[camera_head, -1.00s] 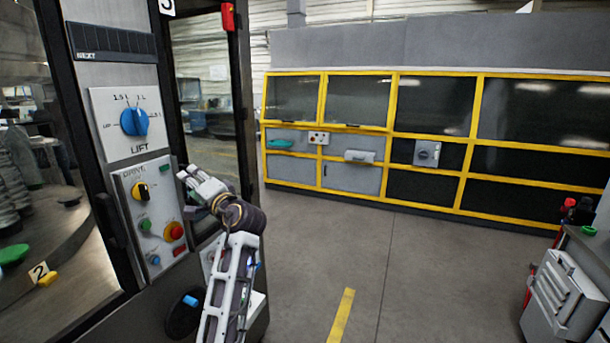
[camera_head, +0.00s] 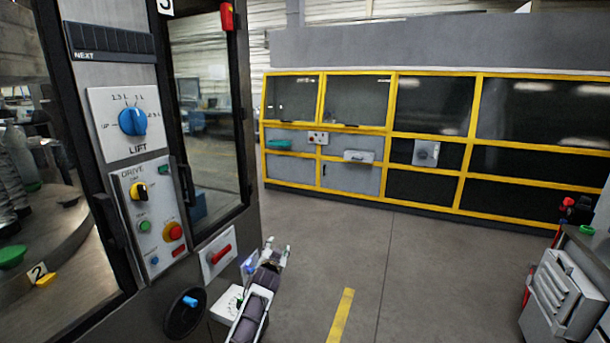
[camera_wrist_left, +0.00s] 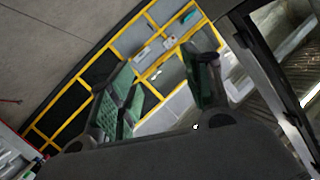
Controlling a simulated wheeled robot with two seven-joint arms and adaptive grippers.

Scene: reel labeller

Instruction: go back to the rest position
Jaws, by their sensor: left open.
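My left gripper (camera_head: 278,246) is low in the head view, right of the machine's control column and in front of the open floor. It is open with nothing between its fingers. In the left wrist view the two dark, green-padded fingers of my left gripper (camera_wrist_left: 162,88) stand apart, with the yellow-framed cabinets showing between them. It touches none of the controls. The LIFT panel with its blue knob (camera_head: 133,121) and the DRIVE panel (camera_head: 152,217) are now fully visible. My right gripper is not in view.
A black handwheel (camera_head: 184,313) and a red-handled panel (camera_head: 218,251) sit low on the machine, close to my left arm. Yellow-framed cabinets (camera_head: 388,130) line the back. A grey drawer unit (camera_head: 562,290) stands at right. The floor (camera_head: 420,270) between is clear.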

